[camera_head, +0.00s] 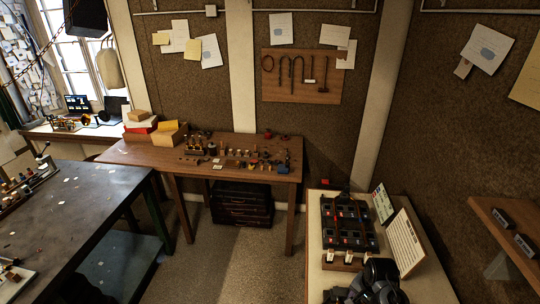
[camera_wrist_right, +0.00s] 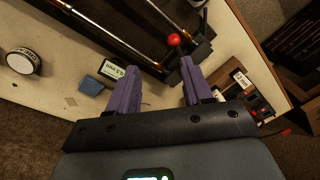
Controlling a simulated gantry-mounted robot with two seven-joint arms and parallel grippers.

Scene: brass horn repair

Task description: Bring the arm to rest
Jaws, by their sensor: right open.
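My right gripper (camera_wrist_right: 159,66) shows in the right wrist view with its two purple fingers apart and nothing between them. It is over a pale bench top (camera_wrist_right: 50,90), with its fingertips towards a dark tray (camera_wrist_right: 115,35) that holds thin metal rods. How high the fingers are above the bench is hard to tell. In the head view, a dark part of my right arm (camera_head: 378,285) shows at the bottom, in front of the pale bench (camera_head: 314,240). My left gripper is not in view.
A red ball (camera_wrist_right: 174,39) is close to the fingertips. A small card (camera_wrist_right: 112,70), a blue block (camera_wrist_right: 91,85) and a round black-and-white item (camera_wrist_right: 22,61) lie left. A black rack (camera_head: 348,222) and a propped white sheet (camera_head: 405,243) stand on the bench. The floor (camera_head: 235,270) is clear.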

